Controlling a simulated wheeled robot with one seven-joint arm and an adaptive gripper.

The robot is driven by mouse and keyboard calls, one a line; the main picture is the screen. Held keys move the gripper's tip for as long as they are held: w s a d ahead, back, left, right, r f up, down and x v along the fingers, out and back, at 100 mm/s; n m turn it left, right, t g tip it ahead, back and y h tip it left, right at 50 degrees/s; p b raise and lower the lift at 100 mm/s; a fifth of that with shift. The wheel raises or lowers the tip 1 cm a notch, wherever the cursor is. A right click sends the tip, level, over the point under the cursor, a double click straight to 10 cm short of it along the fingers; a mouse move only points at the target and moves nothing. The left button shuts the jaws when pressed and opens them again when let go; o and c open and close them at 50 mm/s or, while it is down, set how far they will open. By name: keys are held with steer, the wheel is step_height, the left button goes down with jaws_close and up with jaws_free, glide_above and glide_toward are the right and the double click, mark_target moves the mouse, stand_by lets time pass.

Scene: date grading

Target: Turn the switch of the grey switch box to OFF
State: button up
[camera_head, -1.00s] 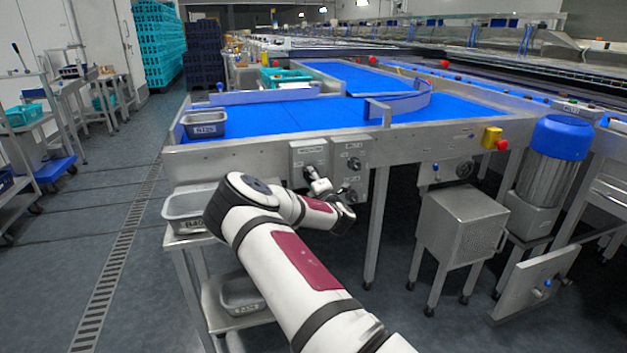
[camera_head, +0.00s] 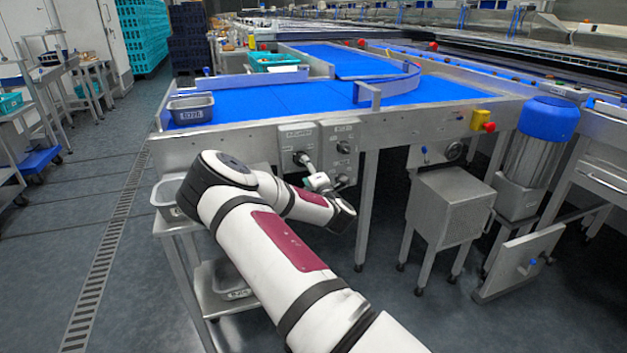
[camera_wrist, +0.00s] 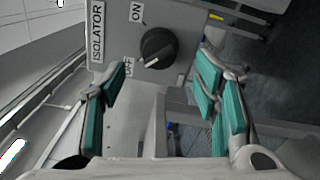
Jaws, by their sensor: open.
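The grey switch box (camera_wrist: 183,20) fills the upper middle of the wrist view, with ISOLATOR, ON and OFF labels. Its black rotary switch (camera_wrist: 158,46) has a white mark at its lower-left edge, on the side of the OFF label. My gripper (camera_wrist: 161,80) is open, with teal pads left and right of the switch in the picture. Nothing is between the pads, and they look apart from the switch. In the head view my gripper (camera_head: 316,180) is in front of two grey boxes, a left one (camera_head: 297,133) and a right one (camera_head: 343,134).
The boxes are on the front of a steel conveyor table with a blue belt (camera_head: 280,98). A grey tray (camera_head: 190,109) stands on its left end. A side stand (camera_head: 185,222) with trays is left of my arm. A steel cabinet (camera_head: 450,205) stands to the right.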

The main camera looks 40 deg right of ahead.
steer(key=v, duration=0.5)
steer(key=shift+s+a, duration=0.15)
steer(key=shift+s, duration=0.15)
